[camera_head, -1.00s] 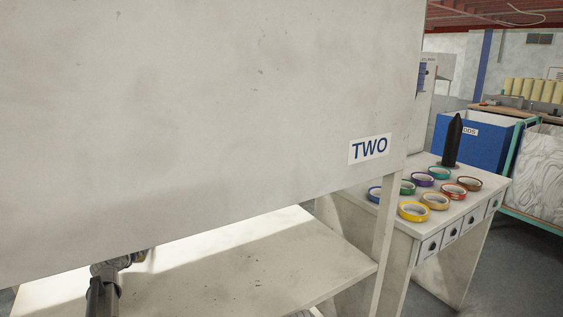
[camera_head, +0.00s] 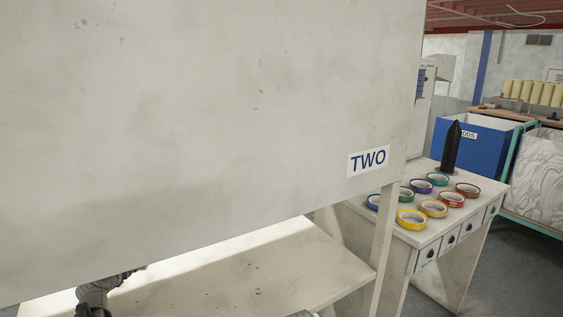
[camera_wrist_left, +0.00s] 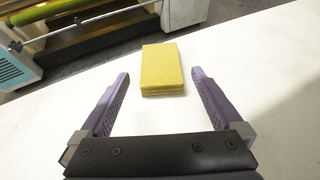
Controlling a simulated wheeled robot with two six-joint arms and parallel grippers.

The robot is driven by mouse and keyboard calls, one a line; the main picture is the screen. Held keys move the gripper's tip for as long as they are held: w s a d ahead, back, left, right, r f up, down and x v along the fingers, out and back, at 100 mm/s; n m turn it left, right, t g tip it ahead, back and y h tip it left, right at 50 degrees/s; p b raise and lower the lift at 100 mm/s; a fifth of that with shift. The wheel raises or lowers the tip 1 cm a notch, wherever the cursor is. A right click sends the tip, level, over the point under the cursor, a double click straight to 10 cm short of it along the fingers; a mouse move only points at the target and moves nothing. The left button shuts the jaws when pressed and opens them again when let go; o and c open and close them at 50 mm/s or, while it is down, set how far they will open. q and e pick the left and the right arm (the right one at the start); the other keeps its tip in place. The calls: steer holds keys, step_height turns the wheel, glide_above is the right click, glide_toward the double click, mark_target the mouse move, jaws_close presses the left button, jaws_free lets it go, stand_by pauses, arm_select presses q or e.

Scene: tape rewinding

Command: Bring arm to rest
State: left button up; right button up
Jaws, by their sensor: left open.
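In the head view my left arm (camera_head: 97,296) shows at the lower left, partly hidden by the large pale panel marked TWO (camera_head: 230,110). Its gripper is hidden behind that panel there. In the left wrist view my left gripper (camera_wrist_left: 157,83) is open, its two purple fingers spread apart with nothing between them. A yellow block (camera_wrist_left: 162,68), seemingly a stack of sponges or pads, lies on the white surface (camera_wrist_left: 262,75) just beyond the fingertips, apart from them. My right gripper shows in neither view.
A pale shelf (camera_head: 270,270) lies under the panel. At the right, a table (camera_head: 428,238) with drawers holds several coloured tape rolls (camera_head: 411,216) and a black pointed post (camera_head: 452,147). A blue bin (camera_head: 490,148) stands behind it. In the wrist view, a machine with a roller (camera_wrist_left: 70,40) stands beyond the surface.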

arm_select(q)
steer(key=p+v, duration=0.1)
steer(key=v, duration=0.3)
steer(key=b+x, duration=0.5)
steer(key=x, duration=0.7)
steer(key=shift+w, duration=0.15)
steer(key=shift+w+f, duration=0.1)
steer(key=shift+f, duration=0.1)
step_height(320, 180, up, 10)
steer(key=p, duration=1)
steer(key=shift+f+b, duration=0.95)
steer(key=shift+b, duration=0.1)
